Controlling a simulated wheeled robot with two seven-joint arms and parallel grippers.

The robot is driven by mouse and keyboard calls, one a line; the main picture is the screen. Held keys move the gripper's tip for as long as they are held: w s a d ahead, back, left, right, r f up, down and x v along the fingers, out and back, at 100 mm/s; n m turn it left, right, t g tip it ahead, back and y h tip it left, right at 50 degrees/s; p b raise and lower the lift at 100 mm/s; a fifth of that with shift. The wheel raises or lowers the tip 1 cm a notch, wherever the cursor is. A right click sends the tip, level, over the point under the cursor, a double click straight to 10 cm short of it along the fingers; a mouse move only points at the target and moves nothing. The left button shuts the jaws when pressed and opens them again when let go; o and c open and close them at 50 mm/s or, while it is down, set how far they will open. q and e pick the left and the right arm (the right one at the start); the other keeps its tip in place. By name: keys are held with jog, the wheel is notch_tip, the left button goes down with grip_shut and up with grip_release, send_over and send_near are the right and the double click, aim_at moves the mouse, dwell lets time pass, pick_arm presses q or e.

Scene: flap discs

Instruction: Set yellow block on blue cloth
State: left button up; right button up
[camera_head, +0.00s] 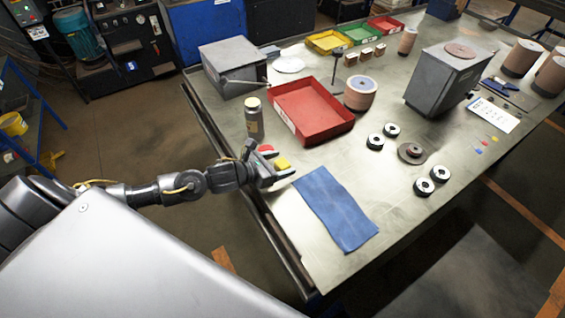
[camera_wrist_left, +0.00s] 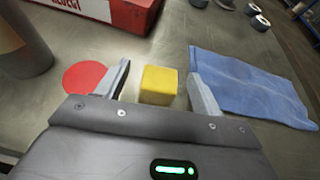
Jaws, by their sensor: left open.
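A yellow block (camera_head: 282,163) lies on the table by the fingertips of my left gripper (camera_head: 278,168). In the left wrist view the yellow block (camera_wrist_left: 159,86) sits between the two open fingers of the left gripper (camera_wrist_left: 162,88), with a gap on each side. A blue cloth (camera_head: 336,208) lies flat on the table to the right of the gripper. The cloth (camera_wrist_left: 250,90) shows just right of the right finger in the wrist view. The block is off the cloth. My right gripper is not in view.
A red disc (camera_wrist_left: 84,77) lies left of the fingers. A red tray (camera_head: 312,112) and a grey-brown jar (camera_head: 254,122) stand behind the gripper. Several black-and-silver rings and rollers (camera_head: 375,142) lie right of the cloth. The table's left edge (camera_head: 235,165) runs under my forearm.

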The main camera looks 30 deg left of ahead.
pick_arm(q)
jog(key=shift+w+d+f, duration=0.3)
jog(key=shift+w, duration=0.25)
jog(key=c, duration=1.1)
jog(key=shift+r, duration=0.15)
